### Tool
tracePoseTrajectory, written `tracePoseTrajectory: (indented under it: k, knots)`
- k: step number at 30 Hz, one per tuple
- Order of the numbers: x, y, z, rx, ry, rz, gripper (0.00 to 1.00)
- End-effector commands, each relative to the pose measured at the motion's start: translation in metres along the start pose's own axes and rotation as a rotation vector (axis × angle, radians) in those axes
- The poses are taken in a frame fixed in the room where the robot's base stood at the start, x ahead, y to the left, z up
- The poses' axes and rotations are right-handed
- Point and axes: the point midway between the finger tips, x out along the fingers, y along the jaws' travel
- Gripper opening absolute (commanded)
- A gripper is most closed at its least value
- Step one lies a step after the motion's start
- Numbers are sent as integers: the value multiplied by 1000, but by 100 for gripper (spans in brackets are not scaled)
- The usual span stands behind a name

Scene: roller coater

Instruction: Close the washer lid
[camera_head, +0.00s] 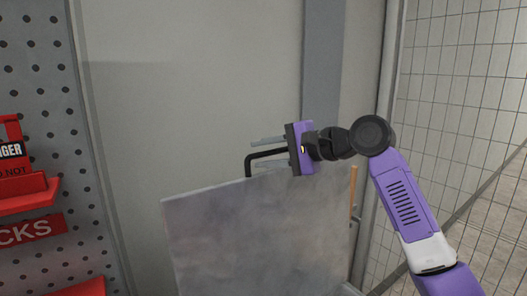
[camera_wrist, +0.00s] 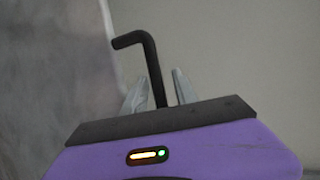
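The washer lid (camera_head: 255,230) shows as a grey, mottled flat panel standing raised, with a black bent handle (camera_head: 262,156) at its top edge. In the wrist view the lid's face (camera_wrist: 55,80) fills the left side, and the handle (camera_wrist: 150,65) rises in the middle. My gripper (camera_head: 256,142) is at the handle, above the lid's top edge. In the wrist view its two grey fingers (camera_wrist: 159,78) stand apart, one on each side of the handle's bar. I cannot tell whether either finger touches it. The washer's body is not seen.
A pale wall or cabinet panel (camera_head: 185,90) is behind the lid. A perforated board (camera_head: 40,90) with red holders (camera_head: 30,195) is at left. A wire mesh fence (camera_head: 455,90) stands at right, close to my arm. An orange-brown strip (camera_head: 353,190) shows beside the lid's right edge.

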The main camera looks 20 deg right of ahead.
Motion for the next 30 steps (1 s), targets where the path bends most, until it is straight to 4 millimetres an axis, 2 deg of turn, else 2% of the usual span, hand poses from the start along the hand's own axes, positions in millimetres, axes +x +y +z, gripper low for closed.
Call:
tracePoseTrajectory:
  k: [8, 13, 30]
  knots:
    - [2, 0, 0, 0, 0, 0, 32]
    - [1, 0, 0, 0, 0, 0, 0]
    - [2, 1, 0, 1, 0, 1, 0]
